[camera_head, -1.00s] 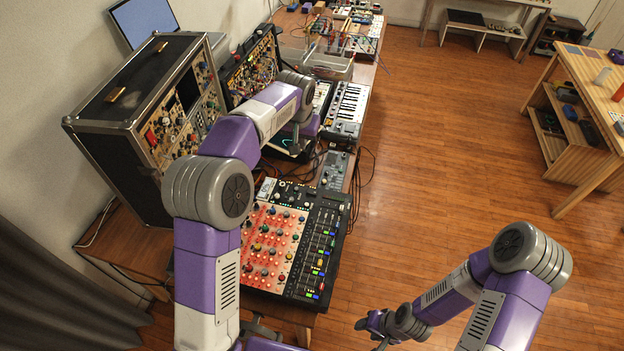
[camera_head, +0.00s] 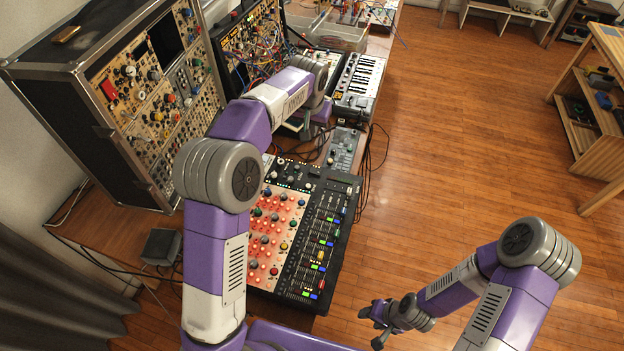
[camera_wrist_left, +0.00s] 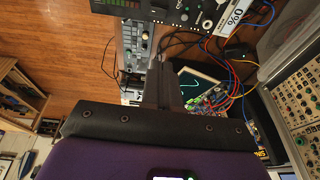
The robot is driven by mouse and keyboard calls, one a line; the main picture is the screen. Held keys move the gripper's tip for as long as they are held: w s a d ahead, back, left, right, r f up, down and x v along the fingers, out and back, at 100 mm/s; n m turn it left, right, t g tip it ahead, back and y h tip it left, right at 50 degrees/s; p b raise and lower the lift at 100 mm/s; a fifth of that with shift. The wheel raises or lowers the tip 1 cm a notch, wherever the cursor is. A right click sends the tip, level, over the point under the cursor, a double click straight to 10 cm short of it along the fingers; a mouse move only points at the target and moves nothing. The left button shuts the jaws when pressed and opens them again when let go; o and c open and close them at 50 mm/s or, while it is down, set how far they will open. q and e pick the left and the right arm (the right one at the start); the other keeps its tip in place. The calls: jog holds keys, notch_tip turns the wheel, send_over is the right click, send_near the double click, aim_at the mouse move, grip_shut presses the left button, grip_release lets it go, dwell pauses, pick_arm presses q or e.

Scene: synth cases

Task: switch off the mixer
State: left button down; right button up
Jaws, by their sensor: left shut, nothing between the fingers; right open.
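The mixer (camera_head: 318,235) is a wide black console on the near end of the bench, with red-lit knobs on its left and a block of faders on its right. Its indicators are lit. My left gripper (camera_head: 306,132) is shut and empty, beyond the mixer's far edge and apart from it. The left wrist view shows its fingers (camera_wrist_left: 165,80) closed together, with part of the mixer (camera_wrist_left: 160,8) at the top edge. My left arm hides part of the mixer's left side. My right gripper (camera_head: 374,326) is open and empty, low over the floor right of the bench.
A large cased synth rack (camera_head: 150,95) stands at left. Loose cables (camera_head: 375,160) hang at the bench's right edge. A lit screen (camera_wrist_left: 200,85) is near the left fingers.

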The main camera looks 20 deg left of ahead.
pick_arm(q)
jog(key=b, duration=0.5)
send_over(312, 171)
jog(key=s+d, duration=0.1)
jog(key=s, duration=0.3)
notch_tip(312, 171, down, 6)
jog(key=f, duration=0.1)
jog(key=shift+w+r, duration=0.1)
jog(key=shift+r, duration=0.2)
pick_arm(e)
notch_tip(312, 171, down, 6)
jog(key=shift+f, duration=0.25)
pick_arm(q)
jog(key=shift+p, duration=0.3)
jog(key=b+x, duration=0.1)
jog(key=x, duration=0.3)
jog(key=b+x, duration=0.1)
jog(key=x, duration=0.3)
jog(key=b+x, duration=0.2)
jog(key=x, duration=0.2)
jog(key=shift+s+a+f, duration=0.15)
jog(key=shift+s+f, duration=0.15)
jog(key=shift+f, duration=0.05)
jog(key=shift+a+f, duration=0.1)
jog(key=shift+f, duration=0.6)
pick_arm(e)
notch_tip(312, 171, down, 4)
jog(key=shift+f, duration=0.2)
